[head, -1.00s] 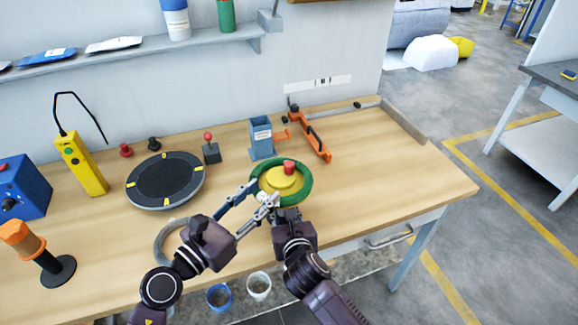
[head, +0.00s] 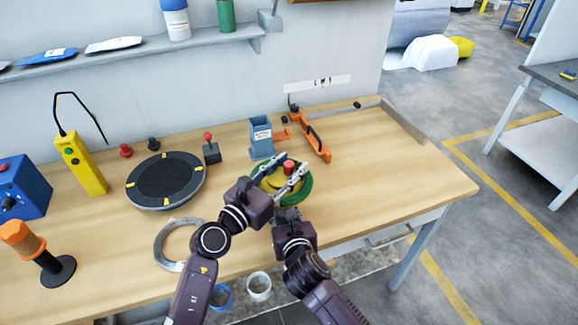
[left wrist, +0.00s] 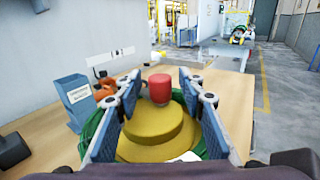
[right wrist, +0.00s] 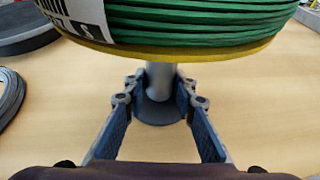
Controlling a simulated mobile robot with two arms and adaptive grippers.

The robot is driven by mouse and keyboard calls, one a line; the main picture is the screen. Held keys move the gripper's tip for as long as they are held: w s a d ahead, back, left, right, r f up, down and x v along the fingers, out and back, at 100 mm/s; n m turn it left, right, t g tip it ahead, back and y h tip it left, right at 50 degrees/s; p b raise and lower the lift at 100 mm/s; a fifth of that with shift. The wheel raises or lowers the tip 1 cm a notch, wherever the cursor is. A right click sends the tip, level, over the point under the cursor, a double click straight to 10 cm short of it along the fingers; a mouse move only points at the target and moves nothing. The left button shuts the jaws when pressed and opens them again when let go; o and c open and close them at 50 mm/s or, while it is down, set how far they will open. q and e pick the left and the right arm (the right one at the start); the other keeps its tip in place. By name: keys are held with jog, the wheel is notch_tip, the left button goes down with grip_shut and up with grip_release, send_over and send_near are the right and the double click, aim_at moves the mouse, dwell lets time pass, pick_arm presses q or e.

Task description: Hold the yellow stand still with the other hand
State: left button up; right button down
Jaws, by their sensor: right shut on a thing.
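The yellow stand (head: 266,184) is on the bench with a red knob (head: 289,167) on top and a green coil (head: 301,197) around it. My left gripper (head: 289,163) is open above the stand, its fingers on either side of the red knob. In the left wrist view the knob (left wrist: 160,88) and the yellow dome (left wrist: 155,123) show between the spread fingers. My right gripper (right wrist: 160,82) is low at the stand's near side, shut on its grey post (right wrist: 160,80) under the coil. In the head view its fingertips are hidden.
A blue-grey holder (head: 261,138) and an orange tool (head: 316,140) are behind the stand. A black turntable (head: 165,180) and a grey ring (head: 163,240) lie to the left. The bench to the right is clear.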

pick_arm(q)
jog(key=shift+c, duration=0.6)
grip_shut()
jog(key=shift+m+g+h, duration=0.4)
jog(key=shift+h, duration=0.1)
jog(key=m+g+h, duration=0.2)
jog(key=g, duration=0.1)
jog(key=m+g+h, duration=0.2)
jog(key=shift+w+f+m+g, duration=0.1)
jog(key=shift+w+m+g, duration=0.05)
jog(key=shift+m+g, duration=0.2)
jog(key=shift+m+g+h, duration=0.5)
jog(key=shift+m+g, duration=0.55)
jog(key=shift+g, duration=0.6)
jog(key=shift+m+g+h, duration=0.5)
jog(key=shift+m+g, duration=0.5)
jog(key=shift+g, duration=0.6)
jog(key=shift+f+m+g, duration=0.1)
jog(key=shift+m+g, duration=0.5)
jog(key=shift+g, duration=0.3)
jog(key=shift+o, duration=0.6)
grip_release()
